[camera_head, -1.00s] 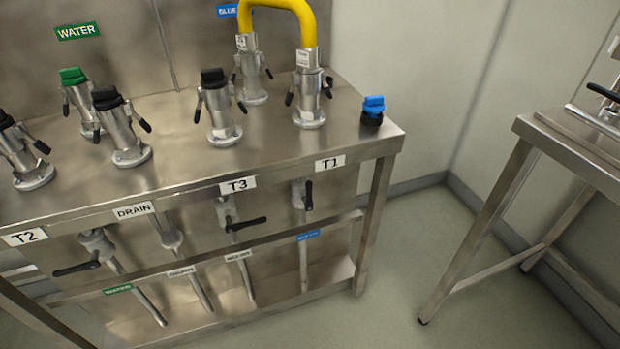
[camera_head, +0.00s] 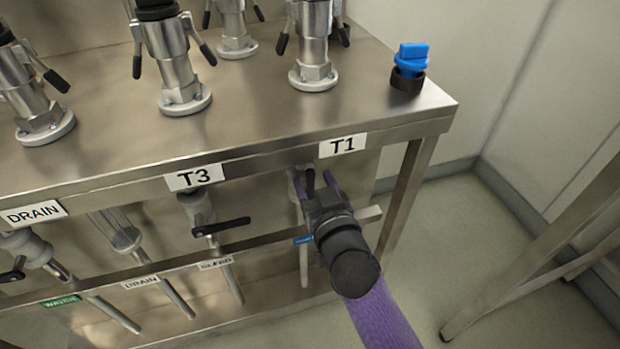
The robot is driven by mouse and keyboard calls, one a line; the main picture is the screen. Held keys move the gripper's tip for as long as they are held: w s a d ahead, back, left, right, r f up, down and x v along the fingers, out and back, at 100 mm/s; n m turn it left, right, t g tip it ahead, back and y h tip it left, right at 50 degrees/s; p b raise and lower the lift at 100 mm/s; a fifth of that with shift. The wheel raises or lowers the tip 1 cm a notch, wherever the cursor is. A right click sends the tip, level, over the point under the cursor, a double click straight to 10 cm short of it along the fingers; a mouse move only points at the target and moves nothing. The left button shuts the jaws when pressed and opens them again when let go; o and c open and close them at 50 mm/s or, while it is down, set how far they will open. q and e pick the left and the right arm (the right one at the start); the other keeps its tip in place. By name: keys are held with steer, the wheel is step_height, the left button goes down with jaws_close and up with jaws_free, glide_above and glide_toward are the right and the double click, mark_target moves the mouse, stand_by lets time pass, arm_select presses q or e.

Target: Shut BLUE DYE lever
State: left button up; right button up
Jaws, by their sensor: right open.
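The blue-labelled lever (camera_head: 310,180) is a short black handle on the pipe below the T1 label (camera_head: 342,145), and its visible part stands upright. The blue label (camera_head: 303,240) on the lower rail is partly covered and too small to read. My right gripper (camera_head: 316,187) comes up from the lower right, its purple fingers open on either side of the lever. Its dark body hides part of the valve, and I cannot tell whether the fingers touch the handle. My left gripper is out of view.
The steel bench edge (camera_head: 240,160) overhangs the valves. Left of the gripper, the T3 lever (camera_head: 221,227) lies nearly level. A blue cap (camera_head: 411,60) stands on the bench corner. A bench leg (camera_head: 405,190) rises right of the gripper, with open floor beyond.

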steer(key=shift+f+b+x, duration=0.2)
steer(key=shift+b+x, duration=0.2)
steer(key=shift+x, duration=0.7)
steer(key=shift+w+a+r, duration=0.1)
steer(key=shift+w+r, duration=0.1)
steer(key=shift+c, duration=0.3)
jaws_close()
